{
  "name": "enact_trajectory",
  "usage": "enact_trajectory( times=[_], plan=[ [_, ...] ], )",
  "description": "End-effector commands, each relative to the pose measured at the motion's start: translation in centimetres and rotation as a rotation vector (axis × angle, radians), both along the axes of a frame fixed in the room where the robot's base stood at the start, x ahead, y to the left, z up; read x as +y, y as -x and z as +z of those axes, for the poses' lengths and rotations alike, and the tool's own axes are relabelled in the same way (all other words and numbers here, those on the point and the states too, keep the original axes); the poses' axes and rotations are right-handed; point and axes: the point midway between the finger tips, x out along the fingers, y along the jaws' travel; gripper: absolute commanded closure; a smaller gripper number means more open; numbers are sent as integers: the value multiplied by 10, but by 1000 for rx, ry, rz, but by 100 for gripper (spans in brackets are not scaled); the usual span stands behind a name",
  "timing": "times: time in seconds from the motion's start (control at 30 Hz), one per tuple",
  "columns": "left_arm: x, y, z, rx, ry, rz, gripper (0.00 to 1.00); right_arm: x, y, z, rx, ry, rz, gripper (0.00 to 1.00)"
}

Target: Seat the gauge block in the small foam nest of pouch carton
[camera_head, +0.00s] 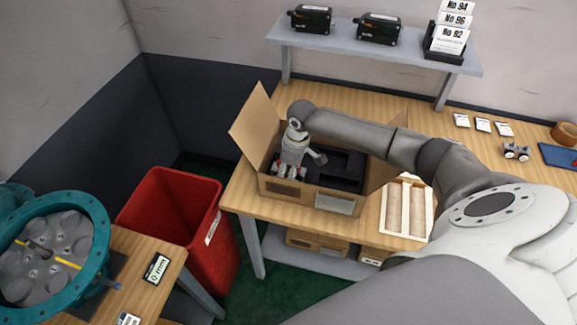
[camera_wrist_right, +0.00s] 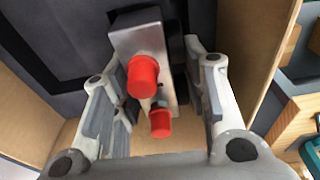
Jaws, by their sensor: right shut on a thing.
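The open cardboard carton (camera_head: 275,189) stands on the wooden bench with its flaps out. Dark foam (camera_head: 345,181) with recesses fills it; it also shows in the wrist view (camera_wrist_right: 75,62). My right gripper (camera_head: 284,176) reaches down into the left part of the carton. In the wrist view my right gripper (camera_wrist_right: 158,88) is shut on the gauge block (camera_wrist_right: 132,38), a grey metal block with two red caps. The block is over or in the foam; I cannot tell whether it touches. The small nest cannot be made out under the gripper. My left gripper is out of view.
A wooden tray (camera_head: 431,213) lies right of the carton. A shelf (camera_head: 350,43) with two black devices and number cards stands behind. A red bin (camera_head: 170,205) is left of the bench. A teal flanged valve (camera_head: 95,215) is at lower left. Carton walls and flaps surround the gripper closely.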

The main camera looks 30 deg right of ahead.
Motion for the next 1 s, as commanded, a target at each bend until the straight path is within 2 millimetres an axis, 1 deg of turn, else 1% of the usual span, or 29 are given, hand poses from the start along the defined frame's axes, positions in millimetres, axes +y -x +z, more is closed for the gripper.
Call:
enact_trajectory(
  times=[0.23,0.27,0.43,0.67,0.77,0.87,0.97,1.0],
  plan=[
    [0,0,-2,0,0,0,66,0,0,-4,-2,-1,0,93],
    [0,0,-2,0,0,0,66,0,-1,-3,-2,-1,0,55],
    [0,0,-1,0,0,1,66,0,0,-3,-1,-1,0,34],
    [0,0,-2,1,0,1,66,0,0,-4,1,0,0,34],
    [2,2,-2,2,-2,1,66,0,1,-1,1,0,0,34],
    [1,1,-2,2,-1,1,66,-1,1,8,-2,-1,0,34],
    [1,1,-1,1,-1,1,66,-3,3,26,-3,1,0,34],
    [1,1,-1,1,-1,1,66,-4,3,34,-3,0,1,34]
  ],
)
